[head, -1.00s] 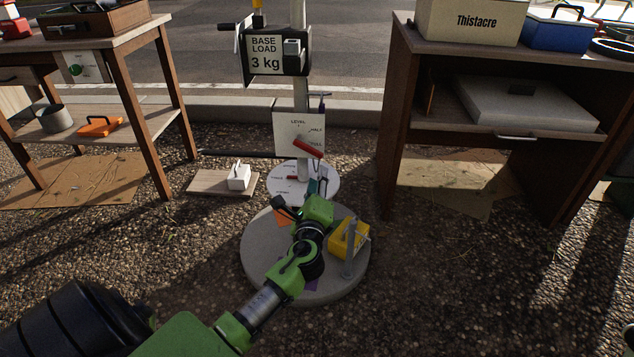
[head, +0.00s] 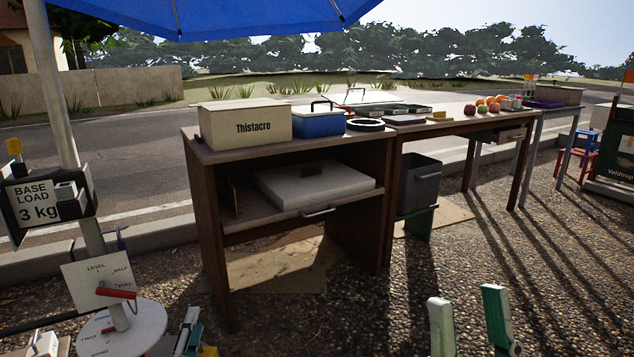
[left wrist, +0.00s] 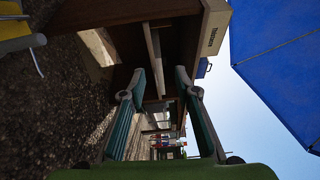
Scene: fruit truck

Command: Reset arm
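My left gripper (head: 190,330) shows at the bottom edge of the head view, left of centre, beside the white dial disc. In the left wrist view its two green-and-grey fingers (left wrist: 160,75) are spread apart with nothing between them. My right gripper (head: 469,312) reaches up from the bottom edge of the head view, right of centre. Its two pale-tipped green fingers are wide apart and empty, over the gravel. Most of both arms is out of view.
A post with a "BASE LOAD 3 kg" sign (head: 38,201), a level card (head: 98,283) and a white disc (head: 122,333) stands at left. A brown shelf desk (head: 213,240) stands ahead, with a "Thistacre" box (head: 245,125) on top. Open gravel (head: 420,285) lies at front right.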

